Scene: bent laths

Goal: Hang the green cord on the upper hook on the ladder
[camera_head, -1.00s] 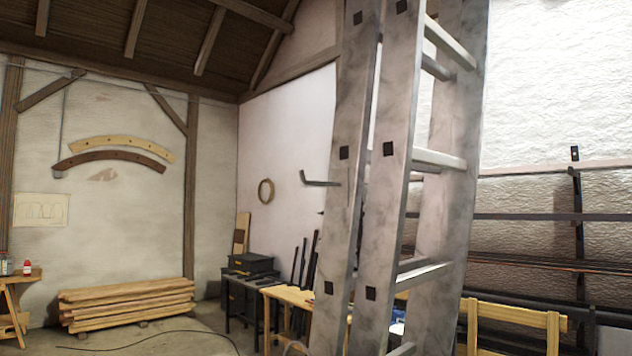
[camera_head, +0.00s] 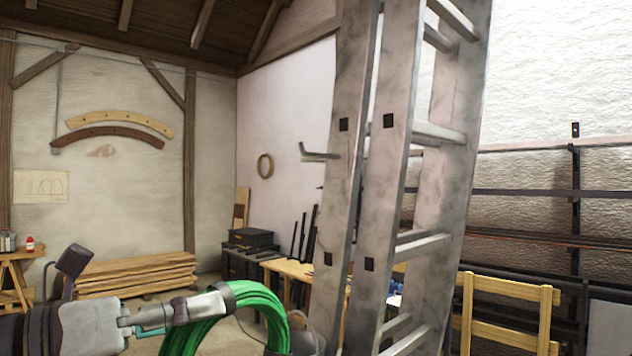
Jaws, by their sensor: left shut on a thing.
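The green cord (camera_head: 236,302) is a thick coiled bundle at the bottom centre-left of the head view; its lower part is cut off by the picture edge. My left gripper (camera_head: 222,298) comes in from the lower left and is shut on the upper part of the coil. The grey metal ladder (camera_head: 376,180) stands upright, slightly tilted, right of the cord. The upper hook (camera_head: 318,155) is a thin grey prong sticking out left from the ladder's left rail, above and right of the cord. The cord is apart from the hook. My right gripper is not in view.
A wooden table (camera_head: 292,272) and dark boxes (camera_head: 250,248) stand behind, left of the ladder. Stacked planks (camera_head: 140,270) lie by the back wall. A tan coil (camera_head: 265,166) hangs on the wall. A yellow wooden frame (camera_head: 506,288) stands right of the ladder.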

